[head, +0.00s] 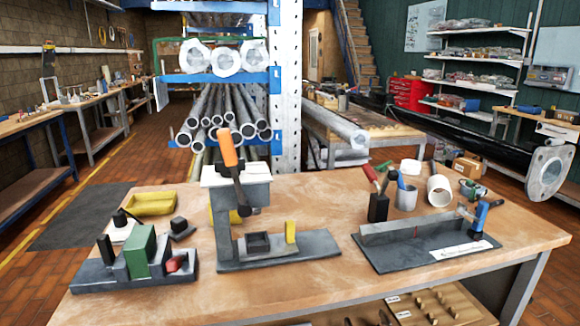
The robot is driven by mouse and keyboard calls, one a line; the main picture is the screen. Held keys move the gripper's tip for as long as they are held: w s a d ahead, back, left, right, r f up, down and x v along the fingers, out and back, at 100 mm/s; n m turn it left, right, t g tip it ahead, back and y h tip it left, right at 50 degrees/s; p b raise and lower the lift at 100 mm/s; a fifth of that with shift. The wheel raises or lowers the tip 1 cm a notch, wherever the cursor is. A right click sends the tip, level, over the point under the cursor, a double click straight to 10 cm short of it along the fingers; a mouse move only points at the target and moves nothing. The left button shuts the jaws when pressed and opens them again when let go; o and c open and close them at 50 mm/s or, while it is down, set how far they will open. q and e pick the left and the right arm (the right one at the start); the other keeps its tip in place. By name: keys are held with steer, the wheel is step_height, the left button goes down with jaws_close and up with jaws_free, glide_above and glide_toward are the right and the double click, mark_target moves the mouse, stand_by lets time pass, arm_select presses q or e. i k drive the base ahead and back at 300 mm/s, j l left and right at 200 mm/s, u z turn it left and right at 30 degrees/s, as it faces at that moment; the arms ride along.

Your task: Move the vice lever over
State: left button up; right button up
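Three fixtures stand on the wooden workbench (335,282); I cannot tell for certain which is the vice. At the left, a dark grey stepped base (120,277) carries a green block (140,251), a dark upright piece and a small red part (174,265). In the middle, a grey press-like stand (228,228) has a lever with an orange grip (229,149), pointing up and tilted slightly left. At the right, a dark plate (400,258) holds a long grey bar and a blue upright handle (481,214). Neither of my grippers is in view.
A yellow tray (151,204) lies at the back left of the bench. A cup of tools (406,198) and a white cylinder (439,190) stand at the back right. A long black tube with a flange (547,174) is beyond the right edge. The bench's front strip is clear.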

mark_target(172, 266)
steer(key=k+j, duration=1.25)
steer(key=j, duration=0.15)
